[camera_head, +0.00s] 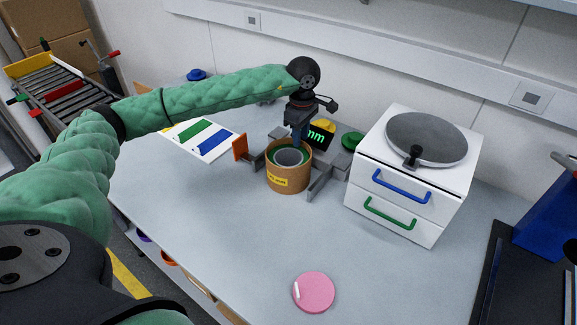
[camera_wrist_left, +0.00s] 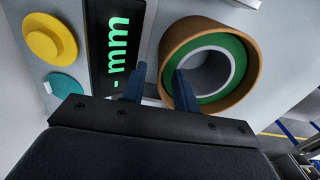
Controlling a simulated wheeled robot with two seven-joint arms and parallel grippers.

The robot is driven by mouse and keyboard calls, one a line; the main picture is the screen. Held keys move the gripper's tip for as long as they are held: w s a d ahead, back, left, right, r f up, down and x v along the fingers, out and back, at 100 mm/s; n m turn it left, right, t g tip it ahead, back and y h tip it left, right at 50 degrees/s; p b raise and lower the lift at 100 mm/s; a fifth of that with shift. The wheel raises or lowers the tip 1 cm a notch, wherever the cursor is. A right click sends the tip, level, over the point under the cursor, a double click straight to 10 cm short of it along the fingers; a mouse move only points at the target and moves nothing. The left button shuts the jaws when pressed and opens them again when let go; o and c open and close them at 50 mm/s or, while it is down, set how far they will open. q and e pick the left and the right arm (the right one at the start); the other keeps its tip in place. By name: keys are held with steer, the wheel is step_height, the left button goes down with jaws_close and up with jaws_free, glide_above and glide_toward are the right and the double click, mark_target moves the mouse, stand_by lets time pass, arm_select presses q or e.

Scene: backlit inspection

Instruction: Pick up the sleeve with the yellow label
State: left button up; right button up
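The sleeve (camera_head: 289,180) is a brown upright cylinder on the table with a yellow label (camera_head: 277,181) on its front. A green ring and a grey-white inner ring show inside its open top. It also shows in the left wrist view (camera_wrist_left: 253,70), where the label is hidden. My left gripper (camera_head: 299,132) is above the sleeve's back edge, pointing down. In the left wrist view its fingers (camera_wrist_left: 157,77) are apart with nothing held. One finger appears outside the brown wall, the other over the green ring; I cannot tell their depth. My right gripper is out of view.
A grey fixture (camera_head: 318,184) flanks the sleeve, with a black display (camera_head: 318,137) behind. A white drawer unit (camera_head: 410,180) stands to the right, a colour-striped panel (camera_head: 203,139) to the left. A pink disc (camera_head: 314,292) lies in front; the table between is clear.

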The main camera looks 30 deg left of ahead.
arm_select(q)
jaws_close()
